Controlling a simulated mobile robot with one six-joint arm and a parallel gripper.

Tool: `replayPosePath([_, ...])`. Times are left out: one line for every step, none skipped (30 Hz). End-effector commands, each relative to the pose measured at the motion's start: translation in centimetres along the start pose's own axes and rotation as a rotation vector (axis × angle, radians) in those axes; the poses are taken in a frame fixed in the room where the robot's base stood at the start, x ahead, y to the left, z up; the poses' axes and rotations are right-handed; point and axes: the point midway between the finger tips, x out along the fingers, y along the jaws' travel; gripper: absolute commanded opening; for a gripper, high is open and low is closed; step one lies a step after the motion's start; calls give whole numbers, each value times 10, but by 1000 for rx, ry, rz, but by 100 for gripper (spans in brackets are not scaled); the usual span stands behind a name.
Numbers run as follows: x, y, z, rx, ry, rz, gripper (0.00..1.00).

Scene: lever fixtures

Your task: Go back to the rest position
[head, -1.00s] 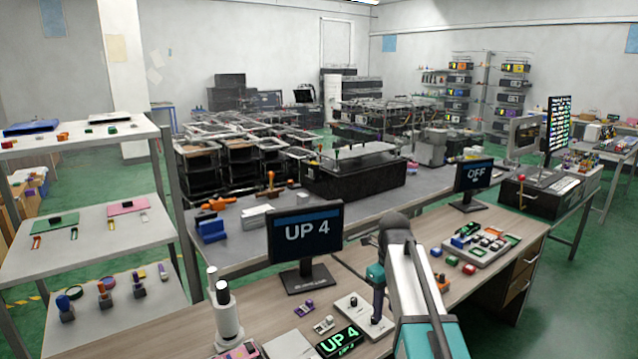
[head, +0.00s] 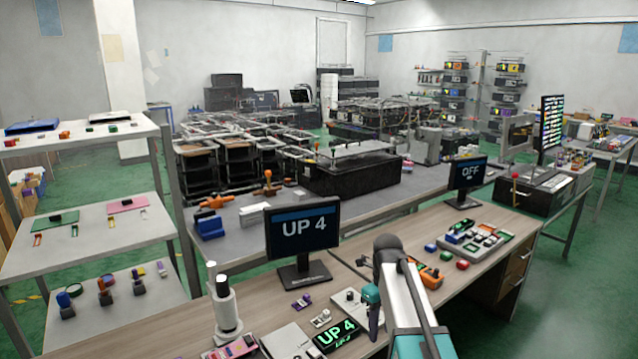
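My arm rises from the bottom of the head view, bends at a dark grey joint, and comes down to a teal wrist part (head: 371,295). My gripper (head: 374,322) is small and dark below it, close to a pale lever fixture (head: 350,300) on the wooden desk. I cannot tell whether its fingers are open or shut, or whether they touch the lever. A green-lit sign (head: 337,335) in front of the fixture reads "UP 4". A monitor (head: 302,232) behind it also reads "UP 4".
A white cylinder post (head: 224,310) stands left of the fixture. Small switches (head: 302,303) lie between them. A second monitor (head: 467,178) reads "OFF". A button panel (head: 478,238) and loose coloured blocks lie right of my arm. A grey table (head: 240,240) is behind the desk.

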Motion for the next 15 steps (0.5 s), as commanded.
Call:
replayPosePath([10,2,-2,0,11,8,38])
replayPosePath([17,3,-4,-1,21,15,38])
replayPosePath([26,5,-6,-1,31,22,38])
replayPosePath([34,7,-8,-1,41,29,38])
replayPosePath([42,8,-11,-1,51,36,38])
replayPosePath([53,11,-14,-1,65,46,38])
replayPosePath([62,13,-18,-1,76,54,38])
replayPosePath([71,16,-20,-1,86,61,38])
replayPosePath([82,18,-24,-2,100,71,38])
replayPosePath([91,21,-28,-2,110,77,38])
replayPosePath([99,23,-31,-2,119,84,38])
replayPosePath([110,26,-35,-2,132,93,38])
replayPosePath([118,28,-38,-3,141,99,38])
replayPosePath([127,31,-42,-5,150,106,38])
replayPosePath([138,34,-46,-9,161,114,38])
